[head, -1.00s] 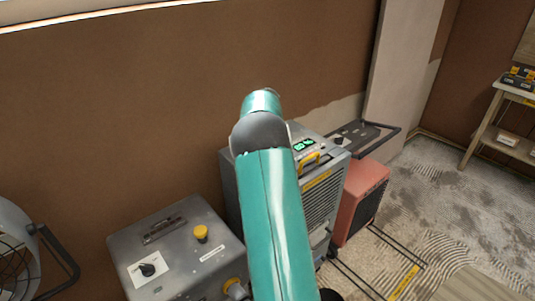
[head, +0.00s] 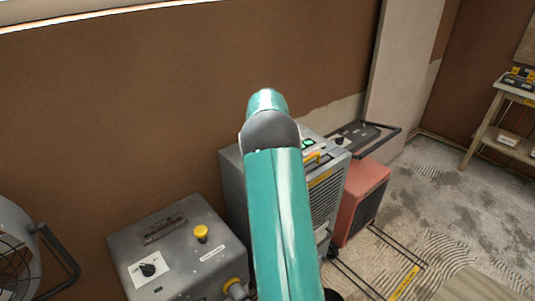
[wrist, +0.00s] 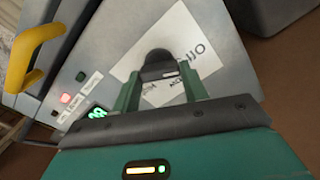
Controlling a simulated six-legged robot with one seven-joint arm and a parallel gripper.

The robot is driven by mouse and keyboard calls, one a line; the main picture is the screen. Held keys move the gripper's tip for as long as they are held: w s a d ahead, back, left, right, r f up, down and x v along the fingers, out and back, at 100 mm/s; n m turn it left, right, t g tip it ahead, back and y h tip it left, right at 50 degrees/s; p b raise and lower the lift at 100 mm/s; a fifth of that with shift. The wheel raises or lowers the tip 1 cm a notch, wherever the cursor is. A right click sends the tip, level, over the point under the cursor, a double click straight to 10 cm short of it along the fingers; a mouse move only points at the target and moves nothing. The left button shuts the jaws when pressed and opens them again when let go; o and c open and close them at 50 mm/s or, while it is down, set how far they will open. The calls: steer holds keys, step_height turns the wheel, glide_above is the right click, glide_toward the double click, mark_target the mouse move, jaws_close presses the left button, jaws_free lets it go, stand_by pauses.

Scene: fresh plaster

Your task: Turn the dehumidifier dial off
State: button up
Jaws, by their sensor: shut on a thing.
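The dehumidifier (head: 236,190) is a grey unit with a yellow handle, standing against the wall behind my arm in the head view. In the wrist view its black dial (wrist: 158,58) sits on a white plate (wrist: 128,68) on the grey top. My gripper (wrist: 161,76) is shut on the dial, with one green finger on each side. An OFF label (wrist: 192,55) shows upside down to the right of the dial. Other labels on the plate are partly hidden by the fingers. In the head view my arm hides the dial and gripper.
A red-lit lamp (wrist: 66,98), a green display (wrist: 97,112) and the yellow handle (wrist: 30,48) lie left of the dial. A grey box (head: 190,255) with its own dial (head: 148,270) stands left, a red heater (head: 362,200) right. A fan (head: 18,245) is far left.

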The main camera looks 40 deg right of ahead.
steer(key=o, duration=1)
steer(key=shift+r, duration=0.1)
step_height(320, 180, up, 14)
steer(key=shift+f, duration=0.15)
